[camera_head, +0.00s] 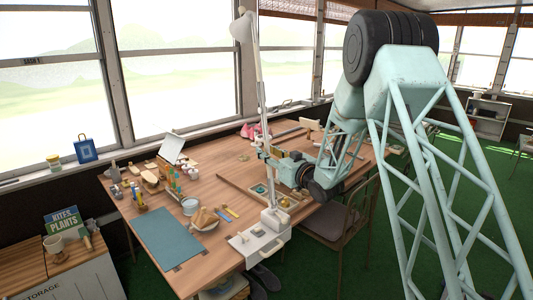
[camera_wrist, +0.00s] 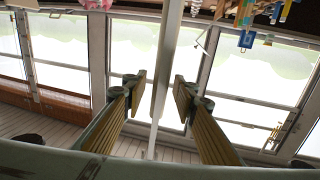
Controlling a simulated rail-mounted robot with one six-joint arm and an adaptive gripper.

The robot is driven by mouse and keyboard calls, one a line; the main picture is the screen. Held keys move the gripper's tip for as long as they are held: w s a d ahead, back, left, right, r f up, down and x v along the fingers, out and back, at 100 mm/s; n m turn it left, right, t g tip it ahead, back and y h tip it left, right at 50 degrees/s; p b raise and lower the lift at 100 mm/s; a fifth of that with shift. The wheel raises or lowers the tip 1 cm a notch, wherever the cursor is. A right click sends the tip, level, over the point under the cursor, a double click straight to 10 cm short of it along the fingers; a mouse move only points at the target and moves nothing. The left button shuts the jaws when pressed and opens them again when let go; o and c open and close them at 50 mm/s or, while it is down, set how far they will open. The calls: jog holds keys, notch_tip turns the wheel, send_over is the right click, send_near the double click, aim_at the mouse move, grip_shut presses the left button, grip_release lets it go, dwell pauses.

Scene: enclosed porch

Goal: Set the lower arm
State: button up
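A white desk lamp (camera_head: 258,80) stands at the near right part of the wooden table, its pale base (camera_head: 260,243) at the front edge. Its head (camera_head: 242,27) is at the top and its lower arm (camera_head: 270,188) rises nearly upright from the base. My gripper (camera_head: 266,152) reaches in from the right at the lower arm. In the wrist view, which looks upside down, my gripper (camera_wrist: 160,88) is open, with a finger on each side of a pale lamp pole (camera_wrist: 165,75). Gaps show at both fingers; whether the pole is at their depth I cannot tell.
A chair (camera_head: 335,222) stands below my arm. Windows run behind the table.

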jog(key=shift+c, duration=0.6)
grip_shut()
jog(key=shift+w+a+p, duration=0.15)
jog(key=shift+w+p, duration=0.2)
jog(key=shift+p, duration=0.05)
dwell(0.6)
